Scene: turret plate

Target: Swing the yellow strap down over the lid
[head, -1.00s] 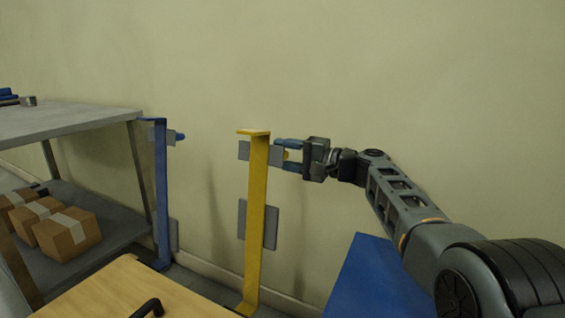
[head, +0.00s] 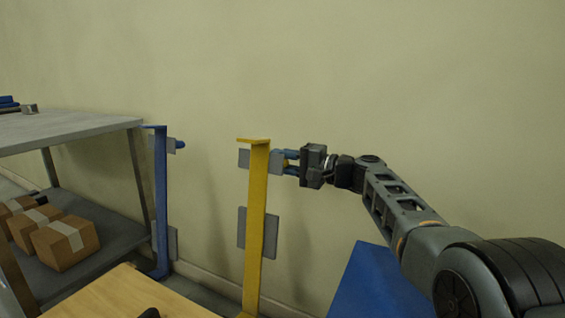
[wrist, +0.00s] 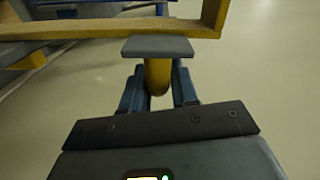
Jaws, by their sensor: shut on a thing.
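The yellow strap (head: 256,225) stands upright in the head view, with its bent end at the top and grey plates behind it. It also shows in the wrist view as a long yellow bar (wrist: 100,29) across the top. My gripper (head: 284,162) is at the strap's upper right side. In the wrist view my gripper (wrist: 157,90) has its blue fingers on either side of the strap's yellow knob (wrist: 157,75), just below a grey plate, and is shut on it. The wooden lid (head: 135,297) lies at the bottom left of the head view, partly cut off.
A blue strap (head: 160,200) stands upright to the left, beside a grey shelf (head: 65,129) with cardboard boxes (head: 65,243) on its lower level. A blue panel (head: 372,285) is at the lower right. A plain wall is behind.

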